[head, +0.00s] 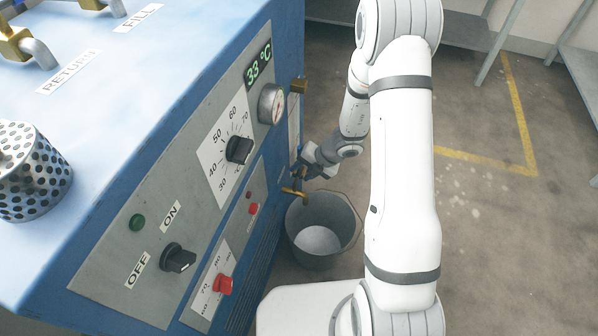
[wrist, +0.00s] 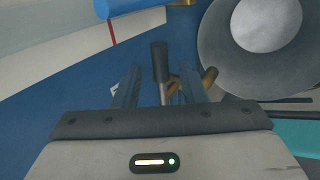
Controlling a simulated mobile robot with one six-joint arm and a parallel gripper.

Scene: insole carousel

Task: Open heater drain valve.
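The brass drain valve (head: 295,194) sits low on the side of the blue heater (head: 120,110), above the bucket in the head view. In the wrist view, a lever with a black grip (wrist: 160,62) and a brass spout (wrist: 208,78) show by the fingers. My gripper (head: 311,168) is at the valve. In the wrist view my gripper (wrist: 161,74) is open, one finger on each side of the lever, with gaps visible. Contact with the lever cannot be made out. The fingers hide part of the valve body.
A grey bucket (head: 322,232) stands on the floor under the valve; it also shows in the wrist view (wrist: 222,48). A brass fitting (head: 299,86) sticks out higher on the heater. The display (head: 259,64) reads 33 °C. The floor on the right is clear.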

